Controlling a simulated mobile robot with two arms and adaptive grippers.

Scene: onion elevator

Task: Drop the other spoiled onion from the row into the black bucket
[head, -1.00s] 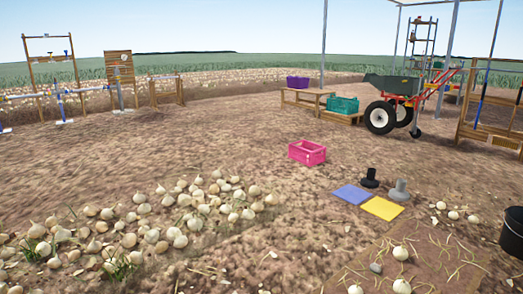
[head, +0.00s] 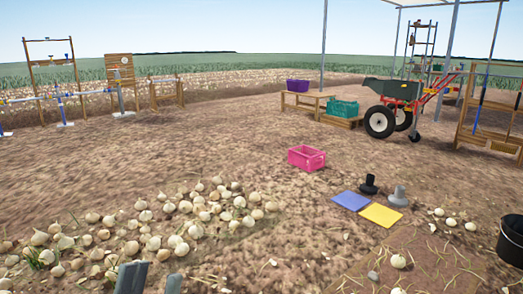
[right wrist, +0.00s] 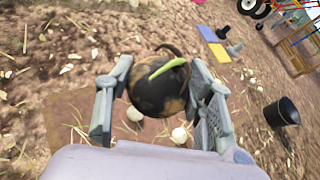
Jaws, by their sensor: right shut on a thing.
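A dark, blackened onion (right wrist: 158,92) with a green sprout and a curled dark stem is held between the two fingers of my right gripper (right wrist: 163,80) in the right wrist view, above the ground. The black bucket (head: 510,240) stands upright at the right edge of the head view. It also shows in the right wrist view (right wrist: 282,112), to the right of the gripper and apart from it. My left gripper (head: 152,280) shows at the bottom of the head view, its two fingers apart with nothing seen between them. My right gripper is outside the head view.
Pale onions (head: 398,261) lie on a brown mat (head: 425,250) left of the bucket. A large onion heap (head: 215,205) covers the left ground. A pink crate (head: 306,158), a blue sheet (head: 351,201) and a yellow sheet (head: 380,215) lie mid-ground. A wheelbarrow (head: 392,92) stands behind.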

